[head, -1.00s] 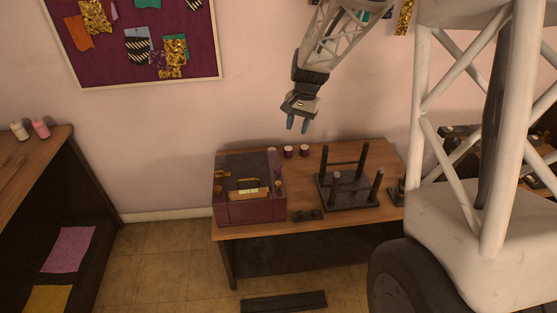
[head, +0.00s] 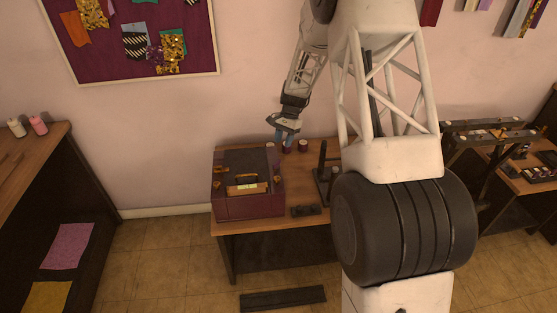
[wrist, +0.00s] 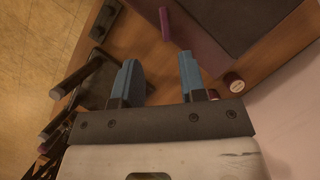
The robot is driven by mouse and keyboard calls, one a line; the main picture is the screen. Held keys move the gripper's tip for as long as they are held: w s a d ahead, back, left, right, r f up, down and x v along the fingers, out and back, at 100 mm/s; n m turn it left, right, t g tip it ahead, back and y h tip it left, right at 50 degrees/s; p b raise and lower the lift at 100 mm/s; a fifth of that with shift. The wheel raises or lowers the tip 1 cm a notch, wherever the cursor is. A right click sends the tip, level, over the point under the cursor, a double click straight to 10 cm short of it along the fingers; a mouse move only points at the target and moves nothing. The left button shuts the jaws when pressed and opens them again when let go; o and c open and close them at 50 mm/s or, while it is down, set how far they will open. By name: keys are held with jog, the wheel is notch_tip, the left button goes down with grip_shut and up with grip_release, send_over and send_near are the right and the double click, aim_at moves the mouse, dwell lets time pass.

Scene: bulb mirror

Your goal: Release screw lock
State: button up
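A short maroon cylinder (wrist: 165,22) shows beside the box there, ahead of the fingers. I cannot tell which part is the screw lock.
A dark post rack (head: 323,180) is partly hidden by my arm. A small dark piece (head: 306,210) lies by the box. A dark strip (head: 283,299) lies on the floor.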

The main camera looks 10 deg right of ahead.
aim_at(278, 161)
jog(key=shift+w+f, duration=0.4)
jog(key=shift+f, duration=0.45)
jog(key=shift+f, duration=0.1)
jog(key=shift+x, duration=3.8)
jog(key=shift+a, duration=0.1)
grip_shut()
